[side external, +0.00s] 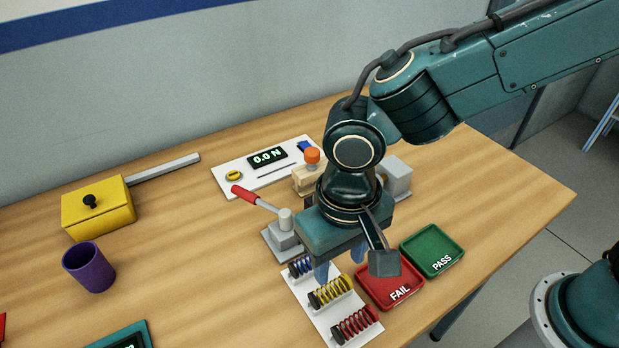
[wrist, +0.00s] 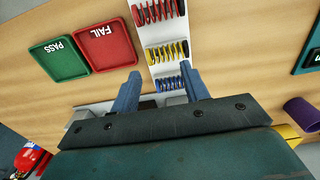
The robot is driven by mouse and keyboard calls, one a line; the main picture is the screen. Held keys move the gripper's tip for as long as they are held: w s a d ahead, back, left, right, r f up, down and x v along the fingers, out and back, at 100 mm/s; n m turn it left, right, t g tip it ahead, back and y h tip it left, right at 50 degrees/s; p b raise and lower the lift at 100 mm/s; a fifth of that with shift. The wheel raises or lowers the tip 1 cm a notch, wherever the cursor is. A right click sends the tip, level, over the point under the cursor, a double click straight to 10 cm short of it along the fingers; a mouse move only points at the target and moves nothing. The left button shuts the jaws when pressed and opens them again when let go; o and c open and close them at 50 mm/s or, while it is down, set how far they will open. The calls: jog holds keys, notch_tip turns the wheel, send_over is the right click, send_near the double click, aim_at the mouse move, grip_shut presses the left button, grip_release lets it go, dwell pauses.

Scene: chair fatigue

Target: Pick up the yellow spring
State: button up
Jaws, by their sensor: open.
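The yellow spring (side external: 330,291) lies in the middle of a white rack (side external: 312,312), between a blue spring (side external: 300,267) and a red spring (side external: 356,324). In the wrist view the yellow spring (wrist: 167,51) shows ahead of my fingertips, beyond the blue spring (wrist: 168,84). My gripper (side external: 340,262) is open and empty above the blue-spring end of the rack. In the wrist view its two blue fingers (wrist: 160,78) stand apart, one on each side of the rack's line. The yellow spring is not between the fingers.
A red FAIL tray (side external: 372,300) and a green PASS tray (side external: 432,270) sit right of the rack. A red-handled grey fixture (side external: 284,240) and a white force-readout panel (side external: 240,178) stand behind it. A yellow box (side external: 98,218) and purple cup (side external: 88,277) are at left.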

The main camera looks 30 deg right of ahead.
aim_at(338, 283)
jog(key=shift+f, duration=0.25)
jog(key=shift+f, duration=2.55)
jog(key=c, duration=0.7)
